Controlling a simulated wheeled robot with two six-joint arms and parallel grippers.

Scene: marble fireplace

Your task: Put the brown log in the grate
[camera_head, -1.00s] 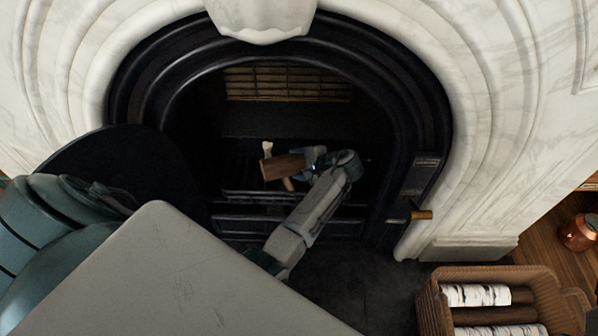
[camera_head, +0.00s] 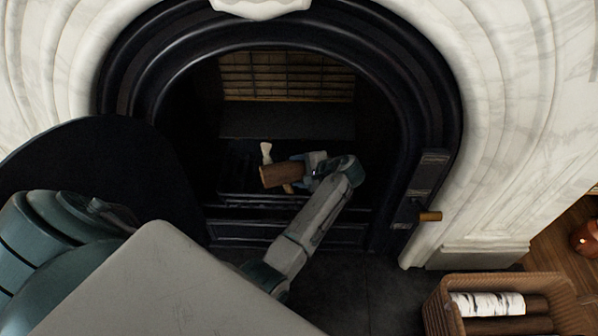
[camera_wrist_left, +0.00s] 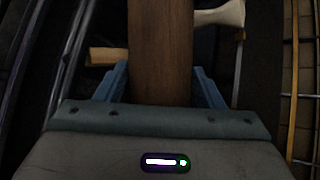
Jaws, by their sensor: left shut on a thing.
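The brown log (camera_head: 279,176) is held in my left gripper (camera_head: 312,168) inside the fireplace opening. In the left wrist view the brown log (camera_wrist_left: 160,50) stands between the two blue fingers of my left gripper (camera_wrist_left: 160,85), which is shut on it. The dark grate (camera_head: 262,199) lies under and around the log in the hearth. I cannot tell whether the log touches it. A pale piece (camera_head: 266,152) shows behind the log, and a light wooden piece (camera_wrist_left: 108,56) shows beside it in the left wrist view. My right gripper is not seen.
The black arched surround (camera_head: 440,110) and white marble (camera_head: 500,130) frame the opening. A brass-coloured handle (camera_head: 430,216) sticks out at the right. A wicker basket (camera_head: 440,310) with several logs stands at the lower right. A round black panel (camera_head: 110,165) is at the left.

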